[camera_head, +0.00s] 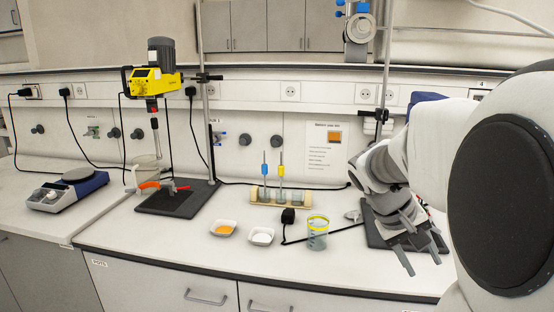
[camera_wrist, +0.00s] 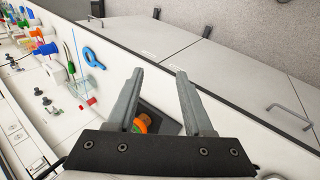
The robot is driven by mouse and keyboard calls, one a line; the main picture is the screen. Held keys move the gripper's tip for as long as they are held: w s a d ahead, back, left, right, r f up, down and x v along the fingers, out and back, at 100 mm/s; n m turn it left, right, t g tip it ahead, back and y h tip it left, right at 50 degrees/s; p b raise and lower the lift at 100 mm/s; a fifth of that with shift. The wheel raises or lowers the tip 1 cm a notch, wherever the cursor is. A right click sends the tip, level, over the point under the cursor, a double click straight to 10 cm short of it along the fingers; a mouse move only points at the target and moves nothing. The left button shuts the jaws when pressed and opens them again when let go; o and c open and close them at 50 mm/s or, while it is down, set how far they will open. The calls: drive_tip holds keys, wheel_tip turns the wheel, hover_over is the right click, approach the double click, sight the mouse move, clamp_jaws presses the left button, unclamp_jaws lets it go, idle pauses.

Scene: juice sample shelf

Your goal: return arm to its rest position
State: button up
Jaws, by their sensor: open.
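My gripper (camera_head: 420,256) hangs over the right part of the white bench in the head view, with its fingers pointing down and spread apart. In the wrist view my gripper (camera_wrist: 160,75) shows two grey fingers wide apart with nothing held between them. My arm comes in from the right side of the head view and hides the bench behind it. An orange and green thing (camera_wrist: 142,124) on a dark plate shows behind the fingers in the wrist view.
A glass beaker (camera_head: 317,236), an orange-filled dish (camera_head: 223,228) and a white dish (camera_head: 261,237) stand left of my gripper. Behind them is a wooden rack (camera_head: 262,202) with tubes. A yellow stirrer (camera_head: 153,83) on a stand and a scale (camera_head: 68,190) are farther left.

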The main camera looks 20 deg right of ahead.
drive_tip(key=s+a+r+n+t+y+p, duration=0.1)
drive_tip(key=a+t+y, duration=0.1)
drive_tip(key=a, duration=0.7)
drive_tip(key=s+a+r+n+t+y+p, duration=0.1)
drive_tip(key=s+a+r+t+y, duration=0.1)
drive_tip(key=a, duration=0.7)
drive_tip(key=s+a+r+n+t+y+p, duration=0.1)
drive_tip(key=a+n+t+y, duration=0.1)
drive_tip(key=a, duration=0.7)
drive_tip(key=shift+s+r+t, duration=0.25)
drive_tip(key=shift+s+t, duration=0.15)
drive_tip(key=shift+t, duration=0.2)
